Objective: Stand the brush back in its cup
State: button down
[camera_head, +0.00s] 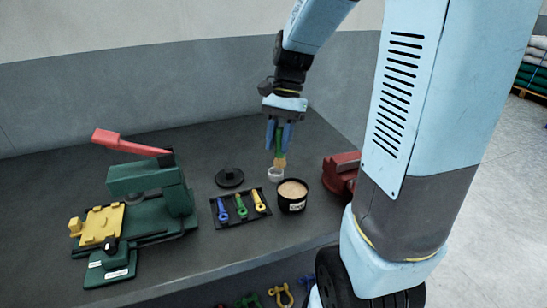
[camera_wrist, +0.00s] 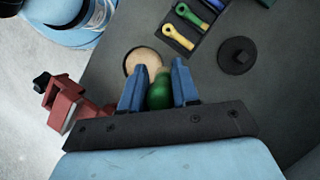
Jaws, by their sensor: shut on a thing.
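The brush (camera_head: 280,160) has a green handle and a tan lower end. My gripper (camera_head: 279,142) is shut on its green handle and holds it roughly upright, tan end down. In the wrist view, the green handle (camera_wrist: 159,92) sits between my two blue fingers (camera_wrist: 158,88).
A red vise (camera_head: 341,172) is at right, a green machine (camera_head: 150,191) at far left.

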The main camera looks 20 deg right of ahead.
jog(key=shift+w+d+f, duration=0.3)
jog(key=shift+w+f, duration=0.95)
jog(key=shift+f, duration=0.45)
jog(key=shift+w+d+f, duration=0.25)
jog(key=shift+w+f, duration=0.95)
jog(key=shift+f, duration=0.5)
jog(key=shift+w+d+f, duration=0.3)
jog(key=shift+w+f, duration=0.95)
jog(key=shift+f, duration=0.45)
jog(key=c, duration=0.8)
grip_release()
jog(key=shift+f, duration=0.1)
